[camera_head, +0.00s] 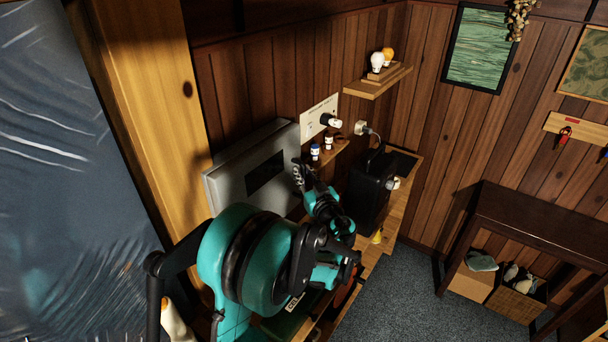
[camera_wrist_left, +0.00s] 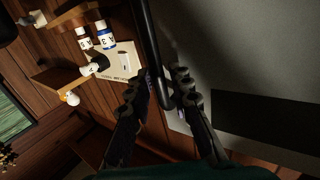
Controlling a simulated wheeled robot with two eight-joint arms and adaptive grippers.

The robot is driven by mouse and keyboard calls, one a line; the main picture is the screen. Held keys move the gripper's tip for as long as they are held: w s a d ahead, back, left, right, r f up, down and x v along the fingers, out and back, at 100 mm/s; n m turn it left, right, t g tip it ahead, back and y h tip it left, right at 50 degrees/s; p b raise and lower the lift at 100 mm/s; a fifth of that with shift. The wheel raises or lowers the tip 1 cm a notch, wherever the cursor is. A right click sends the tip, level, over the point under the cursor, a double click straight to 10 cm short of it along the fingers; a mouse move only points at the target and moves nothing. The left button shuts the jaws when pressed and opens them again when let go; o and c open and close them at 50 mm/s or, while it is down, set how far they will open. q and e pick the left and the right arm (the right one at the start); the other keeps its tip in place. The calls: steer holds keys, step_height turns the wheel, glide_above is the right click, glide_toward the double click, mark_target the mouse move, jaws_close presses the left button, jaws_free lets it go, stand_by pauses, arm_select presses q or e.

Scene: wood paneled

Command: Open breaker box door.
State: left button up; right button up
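The breaker box (camera_head: 225,185) is a grey metal box on the wood-paneled wall, its door closed and bearing a dark rectangular panel. My left gripper (camera_head: 302,172) is at the right edge of the door. In the left wrist view, the grey door (camera_wrist_left: 230,50) fills the right side, and a dark bar-shaped handle (camera_wrist_left: 148,35) runs down along its edge. The fingers of my left gripper (camera_wrist_left: 163,82) are apart, one on each side of the handle's lower end. A small gap seems to show beside the bar; contact is unclear. My right gripper is not in view.
A white wall plate (camera_head: 318,113) and a small shelf with bottles (camera_head: 316,152) are right of the box. A black case (camera_head: 371,190) stands on the bench below. A higher shelf (camera_head: 378,84) holds bulbs. A wooden post (camera_head: 150,90) stands left of the box.

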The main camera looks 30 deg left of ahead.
arm_select(q)
jaws_close()
